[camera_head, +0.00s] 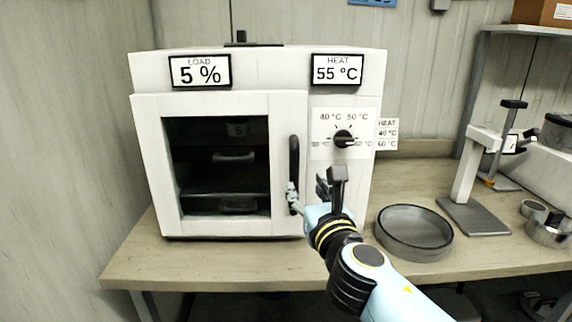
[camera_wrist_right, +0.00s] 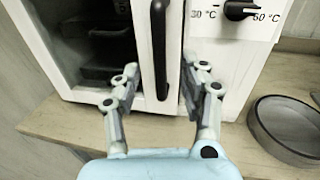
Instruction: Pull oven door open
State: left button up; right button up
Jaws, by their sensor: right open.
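The white oven (camera_head: 345,180) stands on the bench, with its door (camera_head: 150,160) shut and a dark window in it. The black vertical door handle (camera_head: 294,165) is on the door's right side. My right gripper (camera_head: 308,190) is at the handle's lower part. In the right wrist view, my right gripper (camera_wrist_right: 158,80) is open, and the handle (camera_wrist_right: 160,45) stands between its two fingers, with gaps on both sides. Whether a finger touches it I cannot tell. My left gripper is not in view.
A round metal pan (camera_head: 413,232) sits on the bench right of the oven. A metal stand (camera_head: 475,215) and small round containers (camera_head: 546,230) are farther right. A wall rises close to the oven's left. The bench's front edge (camera_head: 200,276) runs below the oven.

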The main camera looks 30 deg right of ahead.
aim_at(295, 172)
jog(key=x, duration=0.9)
jog(key=shift+w+f, duration=0.1)
jog(key=shift+w, duration=0.25)
jog(key=shift+d, duration=0.1)
jog(key=shift+c, duration=0.3)
grip_shut()
